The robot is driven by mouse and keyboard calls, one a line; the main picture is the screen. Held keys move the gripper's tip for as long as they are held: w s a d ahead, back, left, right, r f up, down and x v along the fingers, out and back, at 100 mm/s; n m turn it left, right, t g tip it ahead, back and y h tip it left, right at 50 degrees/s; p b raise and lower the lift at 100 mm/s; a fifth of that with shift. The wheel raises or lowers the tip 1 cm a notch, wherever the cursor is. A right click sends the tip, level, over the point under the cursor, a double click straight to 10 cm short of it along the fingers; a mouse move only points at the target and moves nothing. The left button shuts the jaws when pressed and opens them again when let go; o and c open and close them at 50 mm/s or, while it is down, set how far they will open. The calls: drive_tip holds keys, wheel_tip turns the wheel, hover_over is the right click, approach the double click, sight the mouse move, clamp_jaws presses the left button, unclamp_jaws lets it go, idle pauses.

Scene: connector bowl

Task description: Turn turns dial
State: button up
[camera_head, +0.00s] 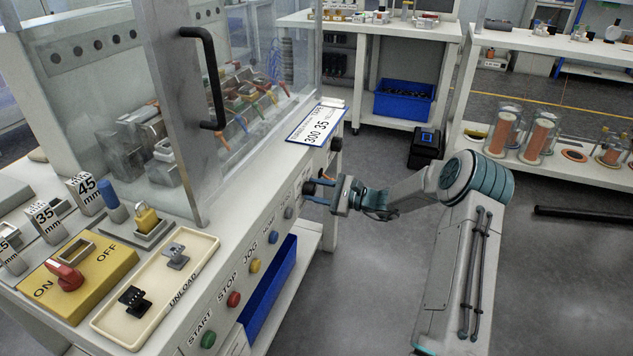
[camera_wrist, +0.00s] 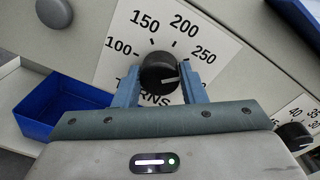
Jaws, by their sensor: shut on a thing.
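The turns dial (camera_wrist: 158,68) is a round black knob with a light pointer line, on a white plate marked 100, 150, 200 and 250. The pointer line faces right, below the 250 mark. The plate's lower part, with the lettering "TURNS", is partly hidden by my gripper. My gripper (camera_wrist: 159,76) is shut on the knob, one blue finger on each side. In the head view my gripper (camera_head: 321,190) reaches the front panel from the right, and the dark dial (camera_head: 309,188) shows at its fingertips.
A second black dial (camera_wrist: 293,136) with its own number plate is at right in the wrist view. A blue bin (camera_head: 270,290) sits under the bench. Several coloured buttons, including a green one (camera_head: 208,339), line the panel. A clear guard door with a black handle (camera_head: 209,80) stands above.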

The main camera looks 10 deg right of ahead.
drive_tip(key=m+p, duration=0.4)
drive_tip(key=shift+r+m, duration=0.15)
drive_tip(key=shift+m, duration=0.15)
drive_tip(key=shift+d+m+p, duration=0.1)
drive_tip(key=shift+m+p, duration=1)
drive_tip(key=shift+m, duration=0.7)
drive_tip(key=shift+f, duration=0.2)
drive_tip(key=o, duration=1)
drive_tip(key=shift+w, duration=0.1)
drive_tip(key=v, duration=1.4)
drive_tip(key=shift+w+p, duration=0.15)
drive_tip(key=shift+p, duration=0.15)
